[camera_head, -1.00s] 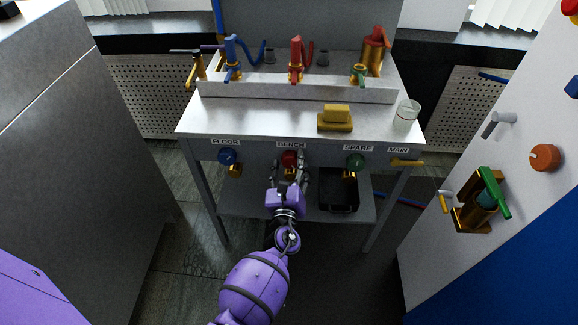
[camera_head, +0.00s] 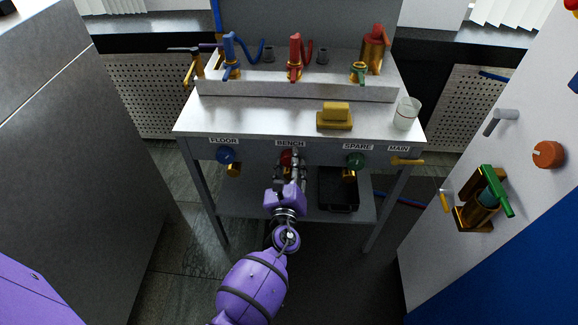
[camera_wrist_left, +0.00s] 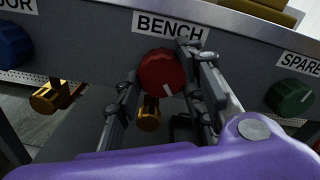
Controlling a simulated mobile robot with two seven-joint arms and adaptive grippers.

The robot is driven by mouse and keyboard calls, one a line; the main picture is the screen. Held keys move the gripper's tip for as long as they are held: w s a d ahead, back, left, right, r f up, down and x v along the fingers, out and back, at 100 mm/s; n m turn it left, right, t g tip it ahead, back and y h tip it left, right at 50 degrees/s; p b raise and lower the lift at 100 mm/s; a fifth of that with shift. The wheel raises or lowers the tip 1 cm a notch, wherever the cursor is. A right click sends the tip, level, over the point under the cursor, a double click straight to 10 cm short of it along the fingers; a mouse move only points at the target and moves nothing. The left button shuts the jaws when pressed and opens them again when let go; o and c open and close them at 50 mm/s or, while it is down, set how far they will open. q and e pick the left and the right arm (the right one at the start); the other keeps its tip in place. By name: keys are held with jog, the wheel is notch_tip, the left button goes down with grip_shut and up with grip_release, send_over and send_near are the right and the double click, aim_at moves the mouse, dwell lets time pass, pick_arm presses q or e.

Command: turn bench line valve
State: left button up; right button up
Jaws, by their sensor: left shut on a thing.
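The red bench valve knob (camera_head: 286,158) is on the front panel of the metal bench, under the BENCH label (camera_head: 290,143). In the left wrist view the knob (camera_wrist_left: 161,72) shows a white mark near its lower edge, and a brass fitting (camera_wrist_left: 149,114) hangs below it. My left gripper (camera_head: 289,161) is shut on the knob, with one finger at its lower left and the other along its right side. In the head view the fingers hide part of the knob. My right gripper is not in view.
The blue FLOOR knob (camera_head: 226,155) is left of the bench knob, and the green SPARE knob (camera_head: 355,160) is to its right. A yellow lever (camera_head: 407,161) sits under MAIN. A yellow block (camera_head: 335,117) and a beaker (camera_head: 406,114) stand on the bench top (camera_head: 260,117).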

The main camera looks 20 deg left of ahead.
pick_arm(q)
jog(key=shift+s+a+f+n+b, duration=0.1)
jog(key=shift+f+n+b, duration=0.25)
jog(key=shift+n+b, duration=0.4)
jog(key=n+b, duration=0.4)
jog(key=n, duration=0.1)
jog(key=shift+f+n, duration=0.15)
jog(key=shift+n, duration=0.2)
jog(key=shift+n+b, duration=0.5)
jog(key=shift+b, duration=0.15)
jog(key=n+b, duration=0.2)
jog(key=shift+n, duration=0.3)
jog(key=shift+d+n+b, duration=0.2)
jog(key=shift+n+b, duration=0.1)
jog(key=shift+n, duration=0.1)
jog(key=shift+n+b, duration=0.5)
jog(key=shift+n, duration=0.4)
jog(key=shift+d+n+b, duration=0.1)
jog(key=shift+n+b, duration=0.5)
jog(key=shift+n, duration=0.6)
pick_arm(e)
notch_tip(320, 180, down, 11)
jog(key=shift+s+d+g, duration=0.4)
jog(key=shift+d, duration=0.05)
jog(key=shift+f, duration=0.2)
